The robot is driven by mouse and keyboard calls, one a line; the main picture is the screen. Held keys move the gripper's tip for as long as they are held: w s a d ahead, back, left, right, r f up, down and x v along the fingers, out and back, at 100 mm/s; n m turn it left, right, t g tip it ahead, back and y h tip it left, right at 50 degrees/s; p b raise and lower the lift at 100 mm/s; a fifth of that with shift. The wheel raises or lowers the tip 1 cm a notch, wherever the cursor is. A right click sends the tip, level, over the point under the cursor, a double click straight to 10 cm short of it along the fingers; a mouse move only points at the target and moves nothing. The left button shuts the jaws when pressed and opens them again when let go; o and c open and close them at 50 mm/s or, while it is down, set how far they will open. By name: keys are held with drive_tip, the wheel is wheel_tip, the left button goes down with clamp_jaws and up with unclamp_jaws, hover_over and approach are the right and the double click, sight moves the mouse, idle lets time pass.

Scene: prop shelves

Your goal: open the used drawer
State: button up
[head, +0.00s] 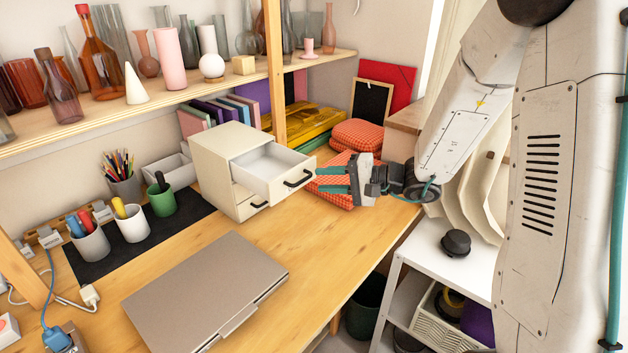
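A cream two-drawer cabinet (222,158) stands on the wooden desk. Its upper drawer (268,182) is pulled well out, and its pale inside looks empty where I can see it. The upper drawer has a dark bar handle (299,179). The lower drawer (245,203) is shut, with a dark handle (259,205). I cannot make out any label saying which is the used drawer. My gripper (319,179) is just right of the upper handle, its teal fingers pointing left. The fingers are apart with nothing seen between them. I cannot tell whether a fingertip touches the handle.
A closed laptop (207,292) lies in front of the cabinet. Cups (131,224) and a pencil holder (124,188) stand to the left. Red patterned cloth bundles (357,135) lie behind my gripper. A white shelf cart (440,250) stands right of the desk edge.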

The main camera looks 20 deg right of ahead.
drive_tip(key=v, duration=0.3)
idle(0.5)
